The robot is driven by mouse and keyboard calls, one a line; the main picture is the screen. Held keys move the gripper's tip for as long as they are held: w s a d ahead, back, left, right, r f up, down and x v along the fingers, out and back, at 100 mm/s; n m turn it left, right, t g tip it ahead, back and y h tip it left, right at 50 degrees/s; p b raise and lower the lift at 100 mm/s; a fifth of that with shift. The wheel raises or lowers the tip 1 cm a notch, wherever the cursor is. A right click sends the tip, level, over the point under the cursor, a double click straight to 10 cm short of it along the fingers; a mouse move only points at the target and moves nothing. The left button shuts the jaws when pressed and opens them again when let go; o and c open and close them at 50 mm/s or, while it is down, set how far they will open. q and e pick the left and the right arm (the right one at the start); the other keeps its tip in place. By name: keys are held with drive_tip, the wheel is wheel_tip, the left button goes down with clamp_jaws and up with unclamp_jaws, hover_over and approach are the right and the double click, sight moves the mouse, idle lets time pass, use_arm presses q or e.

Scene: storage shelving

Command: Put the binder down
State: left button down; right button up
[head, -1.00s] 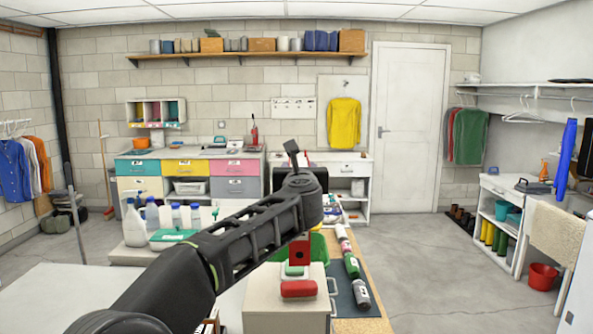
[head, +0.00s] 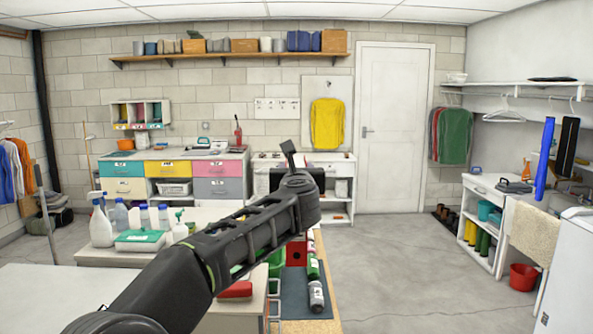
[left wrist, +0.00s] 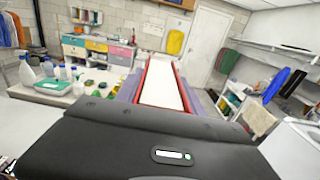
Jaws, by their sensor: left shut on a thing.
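My left gripper is shut on the red binder, seen in the left wrist view with white pages (left wrist: 162,85) between its red covers. The grey-purple fingers (left wrist: 158,98) press on both sides of it. In the head view, the black gripper body (head: 297,180) is partly behind my forearm. A red spine with a dark round hole (head: 297,252) shows below it, apparently the same binder, upright. Its upper part is hidden by the arm. I cannot tell whether its lower edge touches anything. My right gripper is in neither view.
Below and around the binder are a dark mat (head: 293,308), dark and green cylinders (head: 316,296), a green bin (head: 276,262) and a red box (head: 236,290). Spray bottles (head: 101,226) stand on the left counter. The floor on the right (head: 400,270) is clear.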

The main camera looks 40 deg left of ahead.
use_arm(q)
drive_tip(key=w+d+f+h, duration=0.1)
drive_tip(key=d+f, duration=0.3)
drive_tip(key=f, duration=0.3)
drive_tip(key=w+d+f+m+t, duration=0.1)
drive_tip(key=d+f, duration=0.2)
drive_tip(key=f, duration=0.3)
drive_tip(key=w+d+f+h, duration=0.1)
drive_tip(key=d+f, duration=0.3)
drive_tip(key=f, duration=0.3)
drive_tip(key=s+d+f+m+t+h, duration=0.1)
drive_tip(key=s+d+f+m+h, duration=0.2)
drive_tip(key=d+f, duration=0.6)
drive_tip(key=s+d+f+m+t+h, duration=0.1)
drive_tip(key=s+d+f+m+h, duration=0.2)
drive_tip(key=d+f, duration=0.7)
wheel_tip(320, 180, down, 4)
drive_tip(key=h, duration=0.2)
drive_tip(key=shift+s+r+t+h, duration=0.25)
drive_tip(key=shift+s+t+h, duration=0.05)
drive_tip(key=shift+s+h, duration=0.1)
drive_tip(key=shift+f, duration=0.1)
